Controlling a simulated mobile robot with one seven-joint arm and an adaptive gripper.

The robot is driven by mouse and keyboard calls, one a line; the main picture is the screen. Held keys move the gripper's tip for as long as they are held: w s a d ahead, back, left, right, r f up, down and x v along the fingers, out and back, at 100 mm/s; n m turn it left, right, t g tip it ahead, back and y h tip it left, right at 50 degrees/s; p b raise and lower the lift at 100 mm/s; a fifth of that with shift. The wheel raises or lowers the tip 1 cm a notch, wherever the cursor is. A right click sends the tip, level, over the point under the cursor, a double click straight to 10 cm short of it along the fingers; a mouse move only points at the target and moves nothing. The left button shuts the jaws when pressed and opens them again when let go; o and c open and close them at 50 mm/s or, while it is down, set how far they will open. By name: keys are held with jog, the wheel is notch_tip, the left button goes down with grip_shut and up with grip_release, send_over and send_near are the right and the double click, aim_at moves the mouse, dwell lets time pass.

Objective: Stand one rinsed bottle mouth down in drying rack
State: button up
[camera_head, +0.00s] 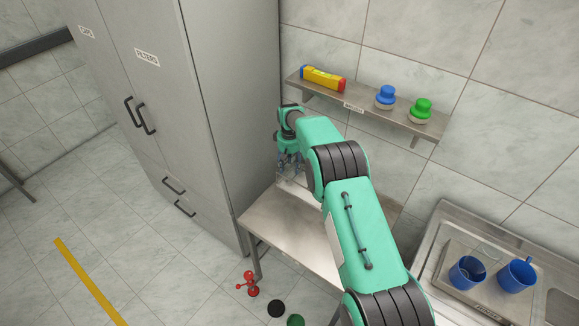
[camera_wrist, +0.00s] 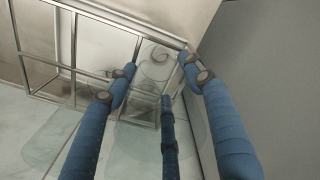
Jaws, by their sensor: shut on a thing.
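In the wrist view my gripper (camera_wrist: 160,82) has its blue fingers closed around a clear, see-through bottle (camera_wrist: 152,72). The bottle's outline is faint, and I cannot tell which end is its mouth. The drying rack (camera_wrist: 74,58) is a metal wire frame at the upper left, reaching behind the fingers. The bottle overlaps the rack's bars in this view; I cannot tell whether they touch. In the head view my gripper (camera_head: 289,160) points down above the back left of the steel table (camera_head: 290,228), partly hidden by my arm.
A tall grey cabinet (camera_head: 200,120) stands close on the left. A wall shelf (camera_head: 362,104) behind my arm holds a yellow-red-blue box and two capped items. A sink unit at right holds two blue cups (camera_head: 466,272). Red, black and green things lie on the floor.

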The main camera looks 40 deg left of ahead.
jog(key=o, duration=1)
jog(key=shift+r, duration=0.1)
notch_tip(320, 180, up, 12)
jog(key=shift+f, duration=0.1)
dwell(0.4)
